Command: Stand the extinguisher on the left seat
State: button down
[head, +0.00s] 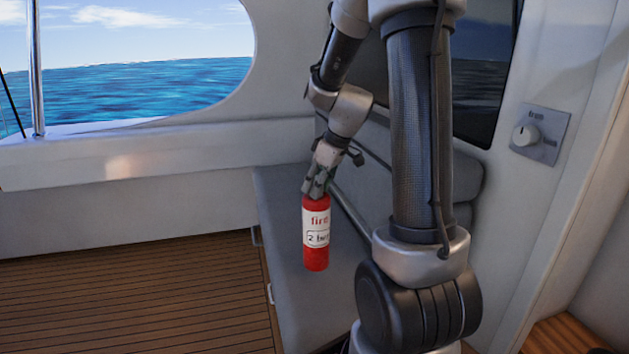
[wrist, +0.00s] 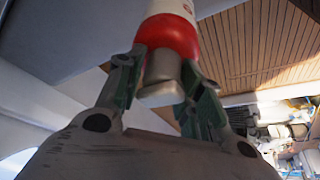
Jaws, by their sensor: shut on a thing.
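The extinguisher (head: 316,238) is a red cylinder with a white label. In the head view it hangs upright below my gripper (head: 317,190), in front of or over the grey seat (head: 287,200). I cannot tell whether its base touches the seat. In the wrist view my gripper (wrist: 163,90) is shut on the grey top of the extinguisher (wrist: 172,38), with a finger on each side. Its lower end runs out of the wrist view.
A wooden floor (head: 130,310) lies left of the seat. The seat has a grey backrest (head: 465,178) on the right, partly hidden by my arm. A wall knob (head: 525,135) is at the far right. The wrist view shows cluttered machinery (wrist: 285,130) at the lower right.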

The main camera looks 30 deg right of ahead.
jog(key=shift+f, duration=2.7)
jog(key=c, duration=0.9)
grip_release()
jog(key=m, duration=0.2)
send_near(320, 196)
jog(key=s+a+r, duration=0.5)
jog(key=s, duration=0.2)
jog(key=s+m, duration=0.1)
jog(key=s, duration=0.3)
jog(key=s+a+m+h, duration=0.1)
jog(key=s, duration=0.2)
jog(key=s+a+m+h, duration=0.1)
jog(key=s, duration=0.3)
jog(key=shift+s+r+m, duration=0.15)
jog(key=shift+s+m, duration=0.25)
